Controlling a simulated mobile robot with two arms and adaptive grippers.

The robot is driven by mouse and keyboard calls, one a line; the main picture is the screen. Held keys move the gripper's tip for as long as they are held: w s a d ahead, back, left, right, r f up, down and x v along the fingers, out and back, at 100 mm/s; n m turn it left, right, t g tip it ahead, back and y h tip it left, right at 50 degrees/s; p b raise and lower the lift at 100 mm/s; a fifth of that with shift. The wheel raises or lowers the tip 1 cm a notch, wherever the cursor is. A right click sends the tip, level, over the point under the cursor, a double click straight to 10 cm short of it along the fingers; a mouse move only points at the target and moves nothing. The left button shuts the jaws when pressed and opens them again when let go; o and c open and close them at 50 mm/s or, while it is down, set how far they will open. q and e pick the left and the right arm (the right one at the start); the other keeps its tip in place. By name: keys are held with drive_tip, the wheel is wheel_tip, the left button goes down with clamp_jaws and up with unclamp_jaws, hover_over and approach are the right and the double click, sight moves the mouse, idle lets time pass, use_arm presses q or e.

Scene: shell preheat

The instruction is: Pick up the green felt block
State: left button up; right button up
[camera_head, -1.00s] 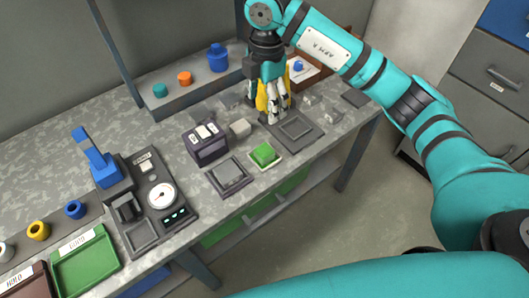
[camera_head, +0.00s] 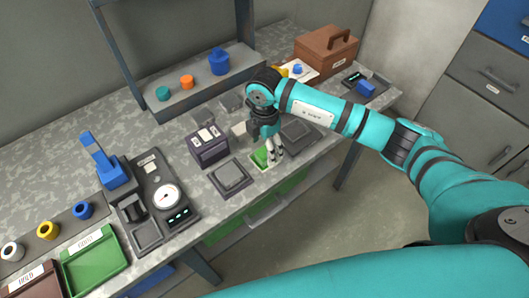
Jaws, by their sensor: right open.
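The green felt block (camera_head: 259,157) sits on a small pale square pad near the front edge of the workbench. It is partly hidden behind my right gripper. My right gripper (camera_head: 276,157) points down at the block's right side, with its fingers apart and nothing seen between them. I cannot tell whether the fingers touch the block. My left gripper is not in view.
A grey square plate (camera_head: 231,177) lies left of the block, and a dark box with white buttons (camera_head: 208,146) stands behind that plate. A dark flat tray (camera_head: 299,133) lies to the right. A brown case (camera_head: 326,55) stands at the back right.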

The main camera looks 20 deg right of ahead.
drive_tip(key=shift+f, duration=1.3)
drive_tip(key=c, duration=1)
drive_tip(key=shift+c, duration=0.2)
drive_tip(key=shift+r, duration=0.15)
drive_tip(key=shift+r, duration=0.3)
drive_tip(key=shift+s+d+r+b, duration=0.2)
drive_tip(key=shift+r+b, duration=0.15)
drive_tip(key=shift+r, duration=0.3)
drive_tip(key=shift+s+d+r+b, duration=0.1)
drive_tip(key=shift+s+r+b, duration=0.1)
drive_tip(key=shift+r+b, duration=0.3)
drive_tip(key=s+d+r+b, duration=0.2)
drive_tip(key=s+d, duration=0.6)
drive_tip(key=s, duration=0.4)
drive_tip(key=shift+s+d+b, duration=0.2)
drive_tip(key=shift+s+b, duration=0.1)
drive_tip(key=shift+b, duration=0.1)
